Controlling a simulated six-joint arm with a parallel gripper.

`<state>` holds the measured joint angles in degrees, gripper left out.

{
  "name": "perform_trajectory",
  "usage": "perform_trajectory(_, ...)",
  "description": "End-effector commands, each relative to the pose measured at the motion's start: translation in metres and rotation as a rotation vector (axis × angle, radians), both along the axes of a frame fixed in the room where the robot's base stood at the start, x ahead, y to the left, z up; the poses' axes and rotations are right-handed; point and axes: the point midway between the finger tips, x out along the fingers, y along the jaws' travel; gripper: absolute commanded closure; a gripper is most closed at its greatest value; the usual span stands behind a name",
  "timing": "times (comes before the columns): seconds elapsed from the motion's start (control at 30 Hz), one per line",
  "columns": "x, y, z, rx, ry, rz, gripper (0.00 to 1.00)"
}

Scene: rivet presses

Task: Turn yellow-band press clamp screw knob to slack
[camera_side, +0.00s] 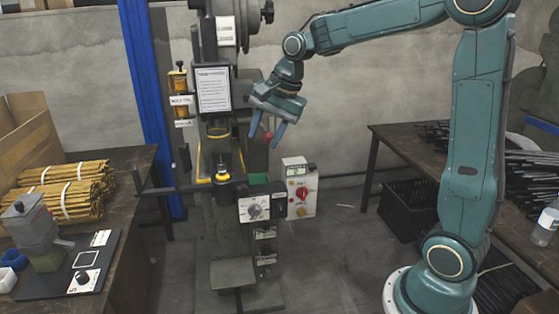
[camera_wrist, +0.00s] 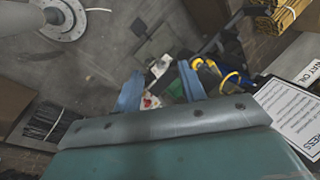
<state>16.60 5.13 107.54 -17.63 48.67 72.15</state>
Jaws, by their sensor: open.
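The tall grey-green press (camera_side: 232,235) stands left of centre in the side view, with a yellow band (camera_side: 218,133) around its ram. The band area shows as a yellow ring (camera_wrist: 231,79) right of my fingers in the wrist view. My gripper (camera_side: 266,131) is open, fingers pointing down, at the press's right side and above its lower dial. A white panel with a dial knob (camera_side: 254,210) is on the press front. Which knob is the clamp screw cannot be told.
A white box with a red switch (camera_side: 302,194) stands right of the press. A black bar (camera_side: 160,190) sticks out left from the press. Tables stand on both sides, the left with yellow rod bundles (camera_side: 65,195) and a small grey press (camera_side: 38,235). A black crate (camera_side: 408,208) sits at right.

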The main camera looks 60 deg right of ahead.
Motion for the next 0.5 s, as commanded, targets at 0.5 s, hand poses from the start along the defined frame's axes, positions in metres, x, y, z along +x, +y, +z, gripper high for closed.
perform_trajectory(0.5,0.0046,-0.0027,-0.0019,-0.014,-0.004,0.050,0.59)
